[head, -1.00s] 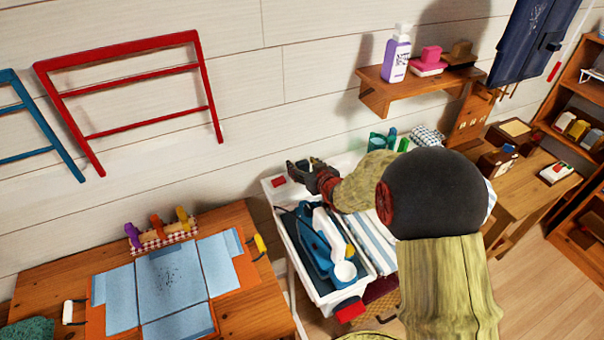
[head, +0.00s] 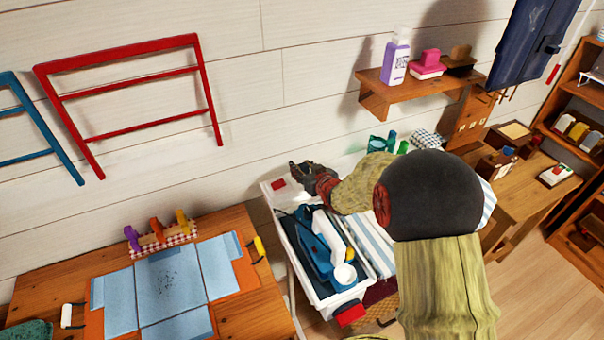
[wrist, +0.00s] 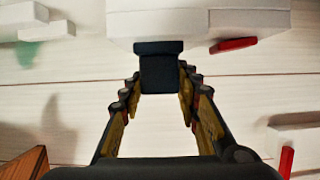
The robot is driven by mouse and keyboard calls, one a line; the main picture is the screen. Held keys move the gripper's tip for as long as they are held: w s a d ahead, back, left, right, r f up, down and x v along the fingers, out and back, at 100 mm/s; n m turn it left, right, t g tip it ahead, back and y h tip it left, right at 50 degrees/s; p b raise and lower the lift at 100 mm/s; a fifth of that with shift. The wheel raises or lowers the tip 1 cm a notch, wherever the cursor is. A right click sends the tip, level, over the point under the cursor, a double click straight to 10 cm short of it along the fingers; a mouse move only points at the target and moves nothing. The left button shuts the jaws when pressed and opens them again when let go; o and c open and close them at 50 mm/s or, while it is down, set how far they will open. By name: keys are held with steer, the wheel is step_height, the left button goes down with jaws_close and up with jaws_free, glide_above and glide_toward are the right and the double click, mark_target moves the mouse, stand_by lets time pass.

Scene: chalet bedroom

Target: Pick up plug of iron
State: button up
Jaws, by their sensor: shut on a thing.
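The blue iron (head: 306,248) lies in the white tray (head: 268,203), with a white part on its top. My gripper (head: 298,172) is over the tray's far left corner, near the wall. In the wrist view my gripper (wrist: 158,82) is shut on a small dark block, apparently the iron's plug (wrist: 158,62), held between its fingertips. The block shows against the white tray edge (wrist: 170,25); I cannot tell if they touch. In the head view the plug cannot be made out, and most of the cord is hidden.
A red block (head: 278,184) is beside my gripper on the tray's far edge. Striped cloth (head: 372,243) lies right of the iron. A wooden shelf (head: 400,88) with a purple bottle (head: 396,58) is above. A wooden table (head: 262,305) stands left.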

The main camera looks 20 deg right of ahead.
steer(key=shift+c, duration=1.3)
